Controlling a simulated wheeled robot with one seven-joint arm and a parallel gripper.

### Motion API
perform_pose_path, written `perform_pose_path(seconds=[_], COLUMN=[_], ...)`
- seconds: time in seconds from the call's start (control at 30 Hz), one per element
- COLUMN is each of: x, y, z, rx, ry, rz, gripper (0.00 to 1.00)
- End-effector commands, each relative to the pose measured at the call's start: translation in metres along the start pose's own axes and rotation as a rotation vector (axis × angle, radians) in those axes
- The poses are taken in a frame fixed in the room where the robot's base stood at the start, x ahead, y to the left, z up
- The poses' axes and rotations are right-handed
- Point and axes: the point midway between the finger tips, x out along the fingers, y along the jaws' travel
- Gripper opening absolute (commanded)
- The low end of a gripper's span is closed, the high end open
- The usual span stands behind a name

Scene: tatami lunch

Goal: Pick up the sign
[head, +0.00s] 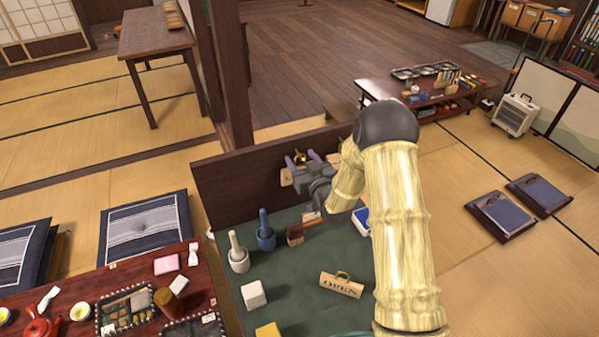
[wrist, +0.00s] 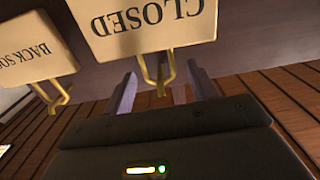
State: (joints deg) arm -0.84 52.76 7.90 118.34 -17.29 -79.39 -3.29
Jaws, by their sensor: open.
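In the wrist view, a pale wooden sign reading CLOSED (wrist: 150,28) shows upside down, with a gold hook (wrist: 157,75). A second sign reading BACK SOON (wrist: 38,52), with its own gold hook, is to its left. My gripper (wrist: 160,92) is open, its two purple fingers on either side of the CLOSED sign's hook; contact cannot be told. In the head view, my gripper (head: 302,159) is at the dark panel, in front of a pale sign (head: 286,177) that is partly hidden.
The green tabletop (head: 300,295) holds a white mortar-like item (head: 238,255), a blue one (head: 266,235), a white block (head: 253,295) and a yellow block (head: 268,331). The dark panel (head: 235,190) rises along its far edge. A red table with food boxes is at left.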

Motion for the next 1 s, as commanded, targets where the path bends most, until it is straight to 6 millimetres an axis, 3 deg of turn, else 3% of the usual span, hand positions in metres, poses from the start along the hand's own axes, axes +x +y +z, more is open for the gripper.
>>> perform_pose_path(seconds=[0.27, 0.57, 1.0], x=[-0.0002, -0.0002, 0.0001], y=[0.0001, 0.0001, 0.0003], z=[-0.0001, -0.0002, -0.0091], rx=[0.0, -0.001, -0.001], ry=[0.0, 0.0, 0.003], rz=[0.0, 0.0, 0.0], gripper=[0.58, 0.0, 0.0])
